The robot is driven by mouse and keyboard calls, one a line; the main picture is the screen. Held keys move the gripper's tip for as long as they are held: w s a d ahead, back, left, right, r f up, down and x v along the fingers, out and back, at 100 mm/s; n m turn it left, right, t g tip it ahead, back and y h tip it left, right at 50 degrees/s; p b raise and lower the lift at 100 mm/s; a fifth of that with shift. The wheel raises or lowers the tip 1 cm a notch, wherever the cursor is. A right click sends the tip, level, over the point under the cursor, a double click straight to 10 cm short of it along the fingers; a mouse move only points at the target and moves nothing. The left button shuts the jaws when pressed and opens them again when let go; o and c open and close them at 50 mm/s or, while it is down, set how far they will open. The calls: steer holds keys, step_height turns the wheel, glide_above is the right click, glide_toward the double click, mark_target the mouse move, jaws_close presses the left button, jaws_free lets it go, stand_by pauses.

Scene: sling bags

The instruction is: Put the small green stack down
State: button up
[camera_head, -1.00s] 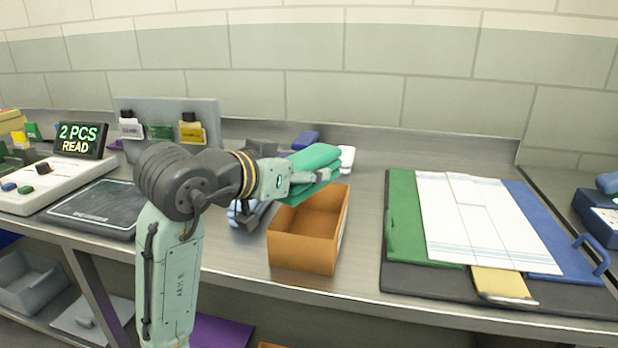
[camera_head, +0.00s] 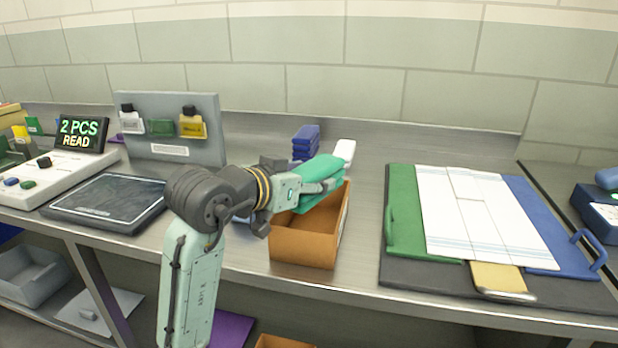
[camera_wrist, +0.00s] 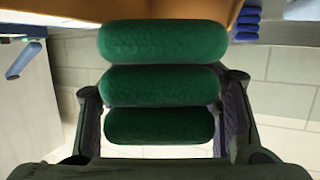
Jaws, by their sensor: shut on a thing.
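The small green stack (camera_head: 318,174) is held in my gripper (camera_head: 322,187) above the orange-brown open box (camera_head: 305,246). In the wrist view the stack (camera_wrist: 163,84) shows as three rounded green layers between the two fingers of my gripper (camera_wrist: 162,110). The fingers are shut on its sides. In the head view the stack covers part of the box's opening near its back rim. I cannot tell whether the stack touches the box.
A blue stack (camera_head: 305,142) and a white item (camera_head: 344,151) stand behind the box. A dark mat with a green board (camera_head: 405,210), white sheets (camera_head: 480,215) and a blue board (camera_head: 535,225) lies to the right. A dark scale (camera_head: 105,203) lies left. Bare metal bench separates box and mat.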

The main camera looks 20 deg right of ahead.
steer(key=shift+f, duration=0.4)
steer(key=o, duration=1.5)
steer(key=shift+c, duration=0.2)
steer(key=shift+r, duration=0.15)
steer(key=shift+r, duration=0.35)
steer(key=shift+s+a+r, duration=0.1)
steer(key=shift+a+r, duration=0.1)
steer(key=shift+r, duration=0.05)
steer(key=b+v, duration=0.1)
steer(key=v, duration=1)
steer(key=shift+s+a+b, duration=0.15)
steer(key=shift+a+b, duration=0.05)
steer(key=shift+b, duration=0.15)
steer(key=shift+r, duration=0.1)
